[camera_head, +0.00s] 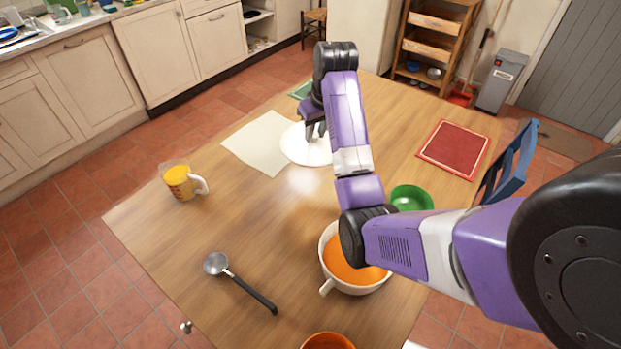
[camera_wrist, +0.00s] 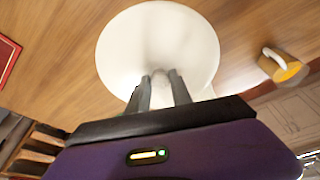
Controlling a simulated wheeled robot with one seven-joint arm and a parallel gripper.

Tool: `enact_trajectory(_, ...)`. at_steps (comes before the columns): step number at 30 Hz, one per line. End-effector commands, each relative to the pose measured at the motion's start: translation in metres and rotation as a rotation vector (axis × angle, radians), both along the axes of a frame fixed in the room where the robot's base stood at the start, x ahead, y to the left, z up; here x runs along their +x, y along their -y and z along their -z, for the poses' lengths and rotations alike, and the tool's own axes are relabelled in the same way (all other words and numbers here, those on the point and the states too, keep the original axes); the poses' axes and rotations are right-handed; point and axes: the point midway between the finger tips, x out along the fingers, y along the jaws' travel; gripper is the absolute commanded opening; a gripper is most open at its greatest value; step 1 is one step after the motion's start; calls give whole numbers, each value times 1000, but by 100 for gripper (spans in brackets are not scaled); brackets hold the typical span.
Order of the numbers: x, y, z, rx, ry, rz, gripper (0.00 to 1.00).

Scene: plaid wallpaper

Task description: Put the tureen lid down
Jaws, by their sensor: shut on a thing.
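The tureen lid (camera_head: 306,150) is a white, round, smooth disc at the far side of the wooden table. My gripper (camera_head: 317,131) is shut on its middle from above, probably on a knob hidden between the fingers. In the wrist view the lid (camera_wrist: 158,40) spreads out under my gripper (camera_wrist: 161,76). The lid looks level and lies low over the table, overlapping the cream placemat's edge; I cannot tell whether it touches the table. The white tureen (camera_head: 358,290) holds orange soup nearer the front, partly hidden by my arm.
A cream placemat (camera_head: 255,143) lies left of the lid. A mug of orange drink (camera_head: 180,183) stands at the left edge, a ladle (camera_head: 240,280) in front. A green bowl (camera_head: 410,197) and a red mat (camera_head: 454,147) are on the right. The table's left middle is bare.

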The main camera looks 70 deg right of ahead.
Motion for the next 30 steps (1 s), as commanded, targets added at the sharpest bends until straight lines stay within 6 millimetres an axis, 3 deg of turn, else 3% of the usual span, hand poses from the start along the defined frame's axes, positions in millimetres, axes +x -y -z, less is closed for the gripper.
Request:
enact_trajectory(3,-1,-2,32,5,-5,0,0)
enact_trajectory(13,-1,-1,107,3,-3,-1,0)
enact_trajectory(30,-1,0,171,1,-1,1,0)
